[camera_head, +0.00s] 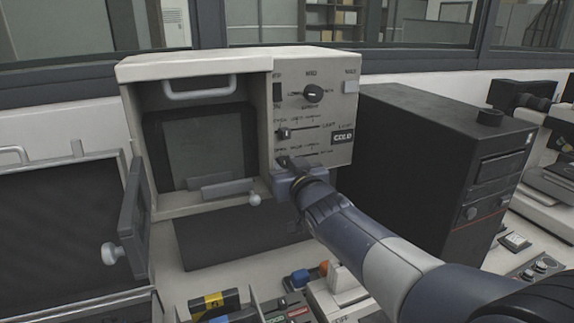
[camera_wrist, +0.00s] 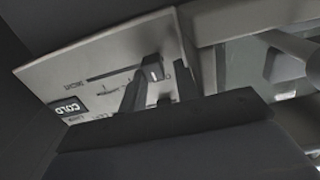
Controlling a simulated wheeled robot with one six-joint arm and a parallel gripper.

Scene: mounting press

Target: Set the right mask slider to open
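The press's control panel (camera_head: 322,110) has two horizontal slider slots on its lower half. The upper slider knob (camera_head: 284,133) sits at the left end of its slot. The lower slot (camera_head: 318,154) is partly covered by my gripper (camera_head: 287,166) at its left end. In the wrist view the panel appears roughly upside down, with a dark slider knob (camera_wrist: 152,73) at one end of a long slot (camera_wrist: 112,74). My gripper's fingers (camera_wrist: 158,84) are apart, one on each side of that knob. I cannot tell whether they touch it. The small slider labels are too blurred to read.
A black box unit (camera_head: 428,160) stands right of the press, close to my arm. An open chamber with a handle (camera_head: 200,92) is on the left.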

